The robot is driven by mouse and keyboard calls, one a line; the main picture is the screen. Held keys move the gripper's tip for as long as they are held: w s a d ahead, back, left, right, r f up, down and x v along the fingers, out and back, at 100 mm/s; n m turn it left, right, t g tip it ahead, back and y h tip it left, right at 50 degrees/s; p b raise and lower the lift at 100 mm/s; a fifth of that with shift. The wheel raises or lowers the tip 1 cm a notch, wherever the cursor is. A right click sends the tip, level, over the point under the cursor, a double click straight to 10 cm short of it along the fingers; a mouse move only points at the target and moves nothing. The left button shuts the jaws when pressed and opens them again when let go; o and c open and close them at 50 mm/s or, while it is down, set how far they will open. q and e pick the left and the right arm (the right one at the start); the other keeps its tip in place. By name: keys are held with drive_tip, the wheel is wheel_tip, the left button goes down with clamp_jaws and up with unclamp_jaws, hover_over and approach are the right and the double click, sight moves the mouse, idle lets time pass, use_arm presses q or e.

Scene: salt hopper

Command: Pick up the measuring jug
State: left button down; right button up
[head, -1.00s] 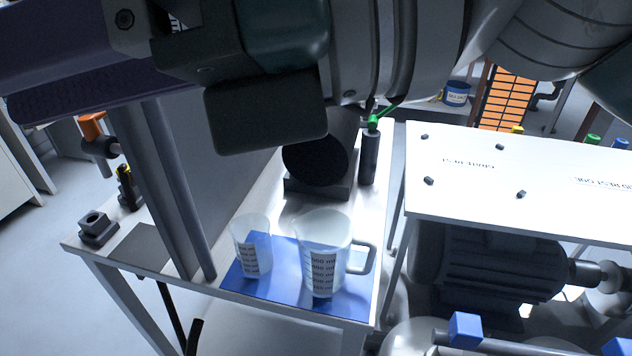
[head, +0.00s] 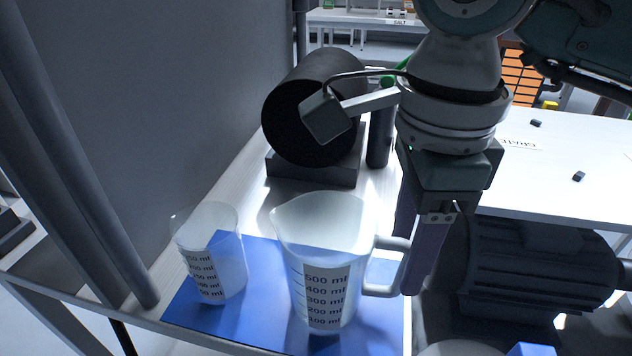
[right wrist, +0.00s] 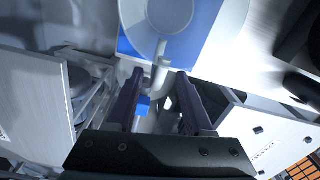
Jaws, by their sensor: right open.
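The measuring jug (head: 325,270), clear with a black scale up to 500 ml, stands upright on a blue mat (head: 262,252). Its handle points right in the head view. In the right wrist view the jug (right wrist: 182,18) is at the top, seen from above. My right gripper (head: 414,284) points down just beside the handle. In the right wrist view my right gripper (right wrist: 159,76) is open, with the handle's outer end between its fingertips and a gap visible on each side. My left gripper is not in view.
A smaller clear beaker (head: 213,262) stands left of the jug on the mat. A black cylinder (head: 300,122) on a block lies behind. A grey panel (head: 150,110) and posts bound the left. A white table (head: 565,165) and dark motor (head: 535,275) are at right.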

drive_tip(key=f, duration=0.4)
drive_tip(key=shift+s+f, duration=0.2)
drive_tip(key=shift+f, duration=0.15)
drive_tip(key=shift+c, duration=0.3)
clamp_jaws()
